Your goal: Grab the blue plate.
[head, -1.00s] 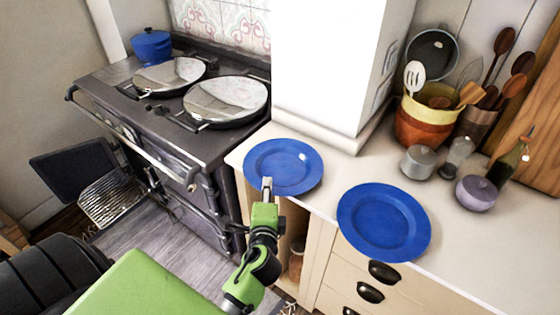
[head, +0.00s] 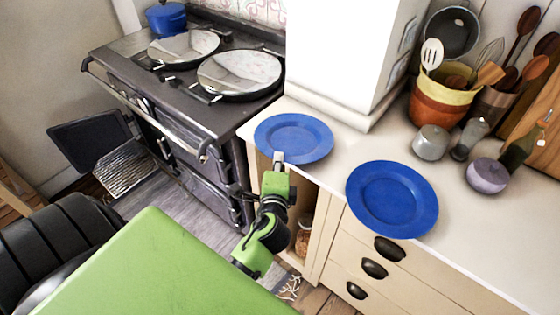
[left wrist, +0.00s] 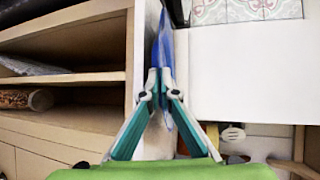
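Two blue plates are on the pale counter. The left blue plate (head: 293,136) is near the counter's left end, by the stove. The right blue plate (head: 392,198) lies apart from it, nearer the drawers. My left gripper (head: 278,158) is at the near rim of the left plate. In the left wrist view, the fingers (left wrist: 160,78) are close together with the rim of the blue plate (left wrist: 163,42) between them, seen edge-on. Whether this plate is lifted off the counter, I cannot tell. My right gripper is not in view.
A dark stove with two lidded hotplates (head: 240,72) and a blue pot (head: 166,17) stands left. A white wall block (head: 340,60) rises behind the left plate. Utensil pots (head: 440,105), a grey jar (head: 430,141) and a purple jar (head: 487,176) stand right. The front right counter is clear.

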